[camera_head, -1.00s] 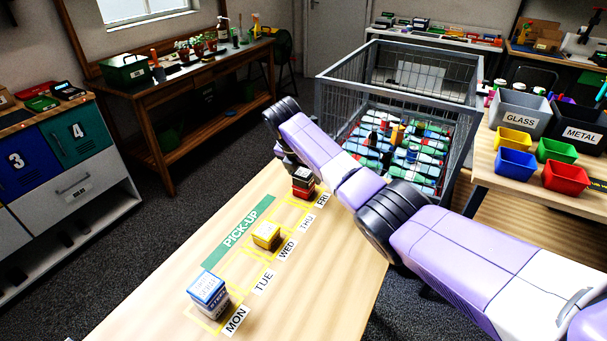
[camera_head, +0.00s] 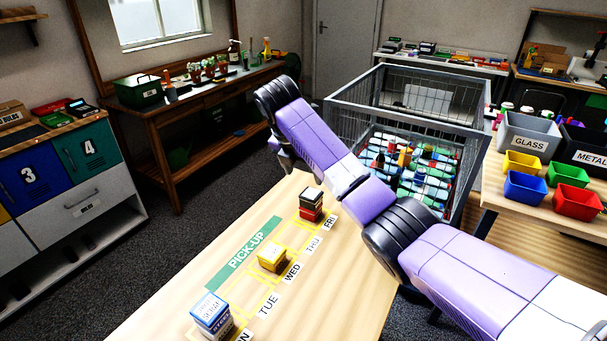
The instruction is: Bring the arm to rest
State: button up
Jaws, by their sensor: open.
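My purple and white arm reaches from the lower right corner up toward the upper middle, over the right side of the pick-up table (camera_head: 340,275). Its far end bends downward at a black joint. A small part of the arm shows below that bend, above the table's far end. My gripper's fingers cannot be made out; the arm hides that area. No object is seen held.
On the table stand stacked boxes near MON (camera_head: 211,315), a yellow box (camera_head: 271,257) near WED, and a red-black stack (camera_head: 311,205) near FRI, close to the arm. A wire cage (camera_head: 470,150) of bottles stands behind the arm. Bins (camera_head: 525,187) are at right.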

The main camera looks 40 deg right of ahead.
dwell(0.4)
jog(key=w+a+r+m+t, duration=0.2)
jog(key=w+m+t, duration=0.1)
jog(key=w+t, duration=0.15)
jog(key=w+a+r+m+t, duration=0.2)
jog(key=w+r+m+t, duration=0.1)
jog(key=w, duration=0.3)
jog(key=s+a+f+m+t+y, duration=0.2)
jog(key=s+a+f+m+t, duration=0.15)
jog(key=a, duration=0.35)
jog(key=s+a+f+m+t+y, duration=0.25)
jog(key=s+a+m, duration=0.2)
jog(key=a, duration=0.25)
jog(key=s+a+f+m, duration=0.2)
jog(key=s, duration=1.5)
jog(key=s+a+f+m, duration=0.2)
jog(key=s+m, duration=0.1)
jog(key=s, duration=1.4)
jog(key=s+a+f+m, duration=0.1)
jog(key=s+m, duration=0.2)
jog(key=s, duration=1.5)
jog(key=shift+a+f, duration=0.4)
